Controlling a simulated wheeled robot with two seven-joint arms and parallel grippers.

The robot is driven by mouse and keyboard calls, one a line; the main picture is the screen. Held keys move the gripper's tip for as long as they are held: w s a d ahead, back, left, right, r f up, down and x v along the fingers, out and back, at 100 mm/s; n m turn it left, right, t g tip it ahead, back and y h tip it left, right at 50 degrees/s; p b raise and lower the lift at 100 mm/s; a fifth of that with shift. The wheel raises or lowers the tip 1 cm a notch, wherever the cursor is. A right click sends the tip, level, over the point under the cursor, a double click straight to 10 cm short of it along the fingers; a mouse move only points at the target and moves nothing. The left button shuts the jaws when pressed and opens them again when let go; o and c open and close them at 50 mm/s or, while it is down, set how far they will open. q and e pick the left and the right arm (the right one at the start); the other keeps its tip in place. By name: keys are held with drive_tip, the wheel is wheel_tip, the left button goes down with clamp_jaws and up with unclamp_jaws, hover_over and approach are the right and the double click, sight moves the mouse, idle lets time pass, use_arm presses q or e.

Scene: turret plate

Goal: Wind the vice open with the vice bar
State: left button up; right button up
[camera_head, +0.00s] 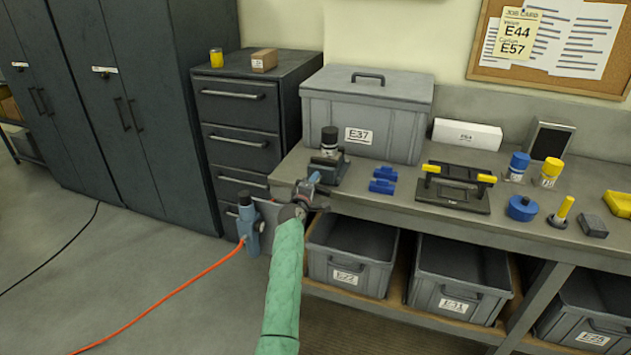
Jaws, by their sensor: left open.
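The vice (338,172) is a small dark block at the left end of the grey workbench. A black-capped cylinder with a white band (330,140) stands upright at it. My left gripper (312,192) is at the front edge of the bench, just in front of the vice, with its jaws open. A short blue-grey piece (314,178) shows at the jaws; it may be the vice bar, and I cannot tell whether the fingers touch it. My arm in its green sleeve hides part of the bench front. My right gripper is out of view.
A grey lidded box labelled E37 (365,110) stands behind the vice. Blue blocks (383,180) and a black stand with yellow ends (455,190) lie to the right. Grey bins sit below.

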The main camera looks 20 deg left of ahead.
use_arm(q)
drive_tip(key=s+p, duration=0.2)
drive_tip(key=s, duration=0.4)
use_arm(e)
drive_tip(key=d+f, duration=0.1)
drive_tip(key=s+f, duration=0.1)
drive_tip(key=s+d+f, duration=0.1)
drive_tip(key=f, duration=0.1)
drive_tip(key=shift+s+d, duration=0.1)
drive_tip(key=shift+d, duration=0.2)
